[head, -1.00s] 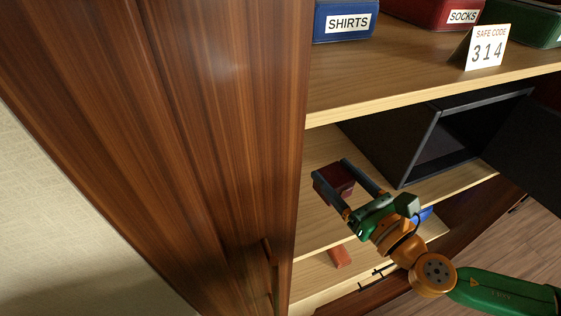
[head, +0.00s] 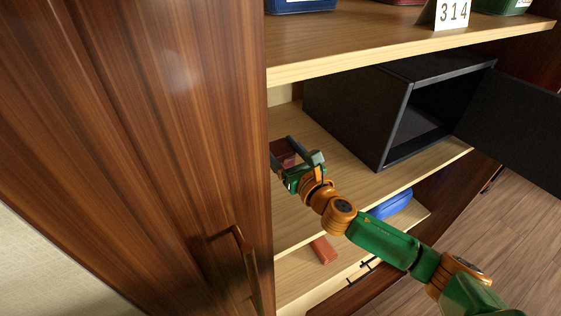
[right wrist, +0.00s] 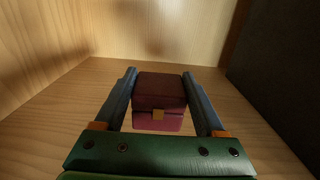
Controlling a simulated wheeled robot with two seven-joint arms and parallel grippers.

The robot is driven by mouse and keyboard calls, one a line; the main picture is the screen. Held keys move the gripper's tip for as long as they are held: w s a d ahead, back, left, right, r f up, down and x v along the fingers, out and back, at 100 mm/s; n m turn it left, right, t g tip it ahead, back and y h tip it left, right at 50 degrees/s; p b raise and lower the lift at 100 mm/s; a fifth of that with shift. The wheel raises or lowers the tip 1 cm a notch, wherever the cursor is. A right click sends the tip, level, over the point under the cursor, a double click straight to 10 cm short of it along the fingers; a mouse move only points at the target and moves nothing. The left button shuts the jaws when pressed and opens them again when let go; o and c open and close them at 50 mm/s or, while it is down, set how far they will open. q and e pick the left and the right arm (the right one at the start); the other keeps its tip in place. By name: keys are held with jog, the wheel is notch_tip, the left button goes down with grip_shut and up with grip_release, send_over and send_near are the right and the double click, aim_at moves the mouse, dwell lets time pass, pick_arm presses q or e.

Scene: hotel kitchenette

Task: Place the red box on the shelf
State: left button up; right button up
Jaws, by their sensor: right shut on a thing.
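The red box (head: 284,152) is a small dark red box with a gold clasp. It also shows in the right wrist view (right wrist: 160,92), between the two fingers. My right gripper (head: 286,150) is shut on it, over the left part of the middle shelf (head: 370,190). In the right wrist view my right gripper (right wrist: 160,85) has one finger along each side of the box. I cannot tell whether the box touches the shelf board. My left gripper is in neither view.
An open black safe (head: 357,110) stands on the middle shelf, right of my gripper, its door (head: 515,115) swung right. The upper shelf (head: 350,50) is above. A wooden door (head: 170,120) stands left. Below lie a blue case (head: 392,204) and a reddish block (head: 324,250).

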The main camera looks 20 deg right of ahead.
aim_at(286, 164)
notch_tip(286, 164, down, 3)
jog(key=shift+w+f+b, duration=0.1)
jog(key=shift+f+b, duration=0.05)
jog(key=shift+b, duration=0.2)
jog(key=shift+f, duration=0.15)
jog(key=o, duration=1.4)
jog(key=shift+r, duration=0.25)
jog(key=s, duration=0.3)
jog(key=s+d+b, duration=0.1)
jog(key=s, duration=0.3)
jog(key=s+d+b, duration=0.1)
jog(key=s, duration=0.3)
jog(key=shift+s+d+f, duration=0.15)
jog(key=shift+f, duration=0.05)
jog(key=shift+s+r, duration=0.1)
jog(key=shift+s, duration=0.2)
